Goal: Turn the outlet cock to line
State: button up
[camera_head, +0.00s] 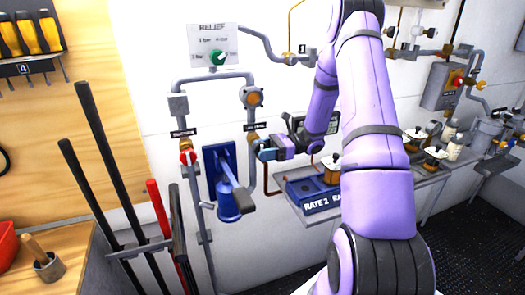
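The outlet cock (254,143) appears to be the valve on the right-hand pipe of the relief loop, under a small dark label (257,126) too small to read. A grey body and a bit of copper show there. My purple arm reaches in from the right, and my gripper (265,152) is at this valve, with its fingertips touching it or very close. The gripper and wrist hide much of the cock and its handle, so its position cannot be told. Whether the fingers are open or shut on the handle is too small to tell.
A blue hand pump (228,190) with a protruding lever stands just left of my gripper. A red-handled valve (187,157) is further left. The relief panel (213,46) is above. A shelf with blue rate boxes (312,196) lies below right. Long bars (100,150) lean at left.

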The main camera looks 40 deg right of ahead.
jog(key=shift+d, duration=0.1)
jog(key=v, duration=1)
jog(key=shift+d, duration=0.3)
jog(key=shift+s, duration=0.1)
